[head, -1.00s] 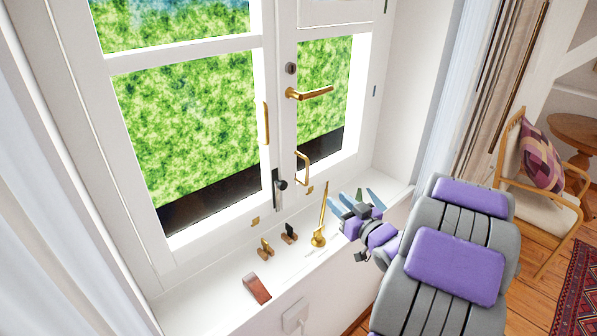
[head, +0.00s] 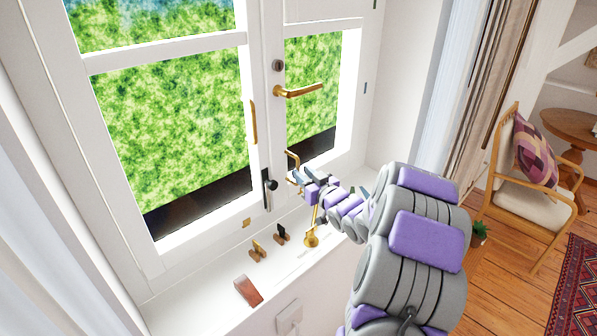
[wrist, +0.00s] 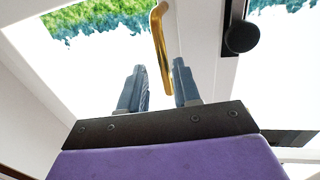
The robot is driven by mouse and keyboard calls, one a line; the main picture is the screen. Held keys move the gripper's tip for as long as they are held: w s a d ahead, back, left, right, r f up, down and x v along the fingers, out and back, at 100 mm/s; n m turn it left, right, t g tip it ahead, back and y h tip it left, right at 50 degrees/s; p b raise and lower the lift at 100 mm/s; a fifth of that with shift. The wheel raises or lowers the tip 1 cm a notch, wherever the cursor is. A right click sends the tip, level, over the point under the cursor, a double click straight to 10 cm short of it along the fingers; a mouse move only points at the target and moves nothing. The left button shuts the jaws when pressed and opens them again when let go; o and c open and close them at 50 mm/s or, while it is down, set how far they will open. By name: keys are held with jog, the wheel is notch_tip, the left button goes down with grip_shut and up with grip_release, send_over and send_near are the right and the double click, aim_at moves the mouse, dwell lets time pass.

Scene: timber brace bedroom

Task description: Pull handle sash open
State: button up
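The right window sash (head: 338,145) has a white frame and appears shut against the left sash (head: 245,185). It carries a brass lever handle (head: 298,91) and, lower down, a brass bow-shaped pull handle (head: 293,160). My gripper (head: 297,175) is at the lower part of this pull handle and hides some of it. In the wrist view, my gripper (wrist: 158,68) is open, its two blue-grey fingers apart. The pull handle (wrist: 160,45) shows in the gap between them, its lower end nearer the right finger. I cannot tell whether either finger touches it.
A black knob latch (head: 269,186) sits left of my gripper. On the sill stand a brass stay (head: 311,236), small catches (head: 257,251) and a reddish-brown wedge (head: 247,290). A wooden armchair (head: 530,195) stands on the right. Curtains hang on both sides.

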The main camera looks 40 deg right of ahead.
aim_at(296, 185)
jog(key=w, duration=0.3)
jog(key=shift+a+r, duration=0.1)
jog(key=shift+a, duration=0.2)
jog(key=shift+d, duration=0.35)
jog(key=c, duration=0.4)
jog(key=shift+a, duration=0.1)
grip_shut()
